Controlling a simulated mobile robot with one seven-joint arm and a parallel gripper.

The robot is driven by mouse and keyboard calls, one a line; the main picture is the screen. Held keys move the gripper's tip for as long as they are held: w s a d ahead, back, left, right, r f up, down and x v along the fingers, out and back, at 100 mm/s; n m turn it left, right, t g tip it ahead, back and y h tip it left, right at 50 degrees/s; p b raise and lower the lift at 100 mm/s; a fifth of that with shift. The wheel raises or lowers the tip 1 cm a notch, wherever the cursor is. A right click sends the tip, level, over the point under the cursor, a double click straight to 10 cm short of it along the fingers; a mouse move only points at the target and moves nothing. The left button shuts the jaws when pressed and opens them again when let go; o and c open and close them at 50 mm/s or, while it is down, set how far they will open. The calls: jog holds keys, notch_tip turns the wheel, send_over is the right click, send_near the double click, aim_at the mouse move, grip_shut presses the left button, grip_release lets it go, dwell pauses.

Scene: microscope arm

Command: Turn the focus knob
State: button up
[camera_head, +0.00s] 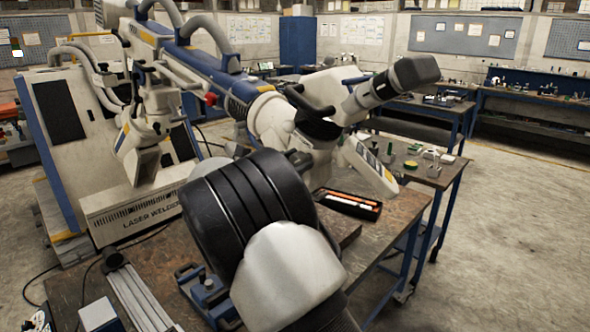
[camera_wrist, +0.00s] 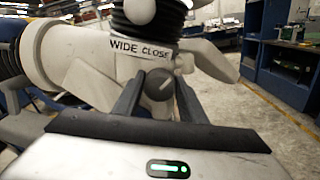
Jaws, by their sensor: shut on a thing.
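The focus knob (camera_wrist: 158,82) is a small grey round knob with a ridge across its face, in the middle of the wrist view. It sits just below the label "WIDE CLOSE" on the white microscope head (camera_wrist: 85,60). My gripper (camera_wrist: 158,88) has one dark finger on each side of the knob and is shut on it. In the head view the microscope head (camera_head: 285,120) hangs on a white and blue arm, with a dark-ended eyepiece tube (camera_head: 400,80) at upper right. My own arm hides my gripper and the knob there.
A workbench (camera_head: 395,215) stands below the head, with a black and orange case (camera_head: 348,204) on it. A white cabinet marked "LASER WELDER" (camera_head: 135,210) stands at left. A side table (camera_head: 435,175) with small parts is at right. Open floor (camera_head: 520,220) lies beyond it.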

jog(key=m+b, duration=0.2)
jog(key=b, duration=0.1)
jog(key=shift+f, duration=0.25)
jog(key=m+b, duration=0.2)
jog(key=shift+s+r+m, duration=0.1)
jog(key=shift+m, duration=0.2)
jog(key=shift+r+b, duration=0.1)
jog(key=shift+b, duration=0.3)
jog(key=o, duration=1)
jog(key=v, duration=1.7)
jog(key=shift+s+a, duration=0.15)
